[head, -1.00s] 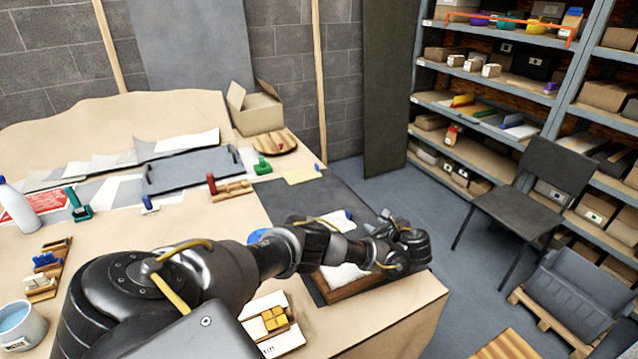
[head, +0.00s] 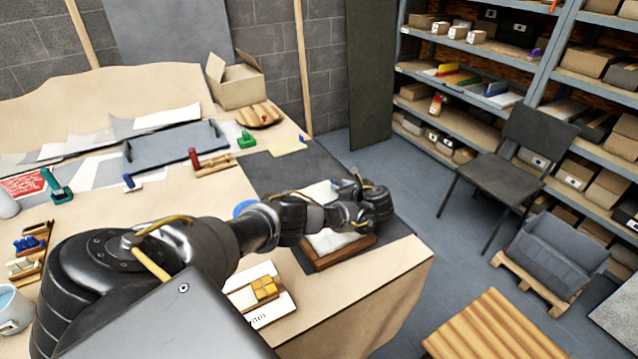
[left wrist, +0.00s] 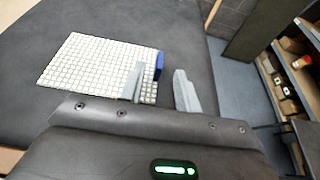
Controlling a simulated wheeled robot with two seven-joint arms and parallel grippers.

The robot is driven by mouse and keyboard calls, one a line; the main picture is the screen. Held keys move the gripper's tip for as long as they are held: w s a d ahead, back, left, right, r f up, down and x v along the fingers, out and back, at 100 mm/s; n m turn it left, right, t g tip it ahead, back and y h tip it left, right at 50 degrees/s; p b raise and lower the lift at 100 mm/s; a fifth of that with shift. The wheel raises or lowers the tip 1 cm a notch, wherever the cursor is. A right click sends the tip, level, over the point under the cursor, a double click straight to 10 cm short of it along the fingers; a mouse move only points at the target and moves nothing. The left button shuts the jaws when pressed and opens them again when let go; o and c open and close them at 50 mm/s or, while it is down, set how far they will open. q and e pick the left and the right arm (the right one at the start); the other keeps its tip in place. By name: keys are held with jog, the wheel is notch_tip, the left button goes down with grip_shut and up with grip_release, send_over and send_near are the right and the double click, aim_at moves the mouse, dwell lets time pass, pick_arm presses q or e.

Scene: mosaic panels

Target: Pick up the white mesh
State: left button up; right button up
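The white mesh (left wrist: 96,65), a flat white grid sheet, lies on a dark mat in the left wrist view. A blue piece (left wrist: 159,64) sits at its right edge. In the head view the mesh (head: 320,193) shows partly behind my left arm. My left gripper (left wrist: 160,72) is open, with one finger over the mesh's right edge area and the other out to the right past it. Whether a finger touches the mesh is unclear. In the head view the left gripper (head: 362,188) is at the mesh's right side. My right gripper is not in view.
A wooden frame (head: 345,252) with a white surface stands in front of the mesh, partly covered by my arm. The dark mat (head: 268,172) is mostly clear. A grey tray (head: 175,146) and a card with yellow tiles (head: 264,289) lie on the table. A chair (head: 515,165) stands right.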

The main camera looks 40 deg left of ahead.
aim_at(335, 181)
pick_arm(q)
jog(key=x, duration=0.4)
jog(key=shift+a+f+b, duration=0.1)
jog(key=shift+a+b, duration=0.2)
jog(key=shift+b, duration=0.05)
jog(key=shift+c, duration=0.2)
grip_shut()
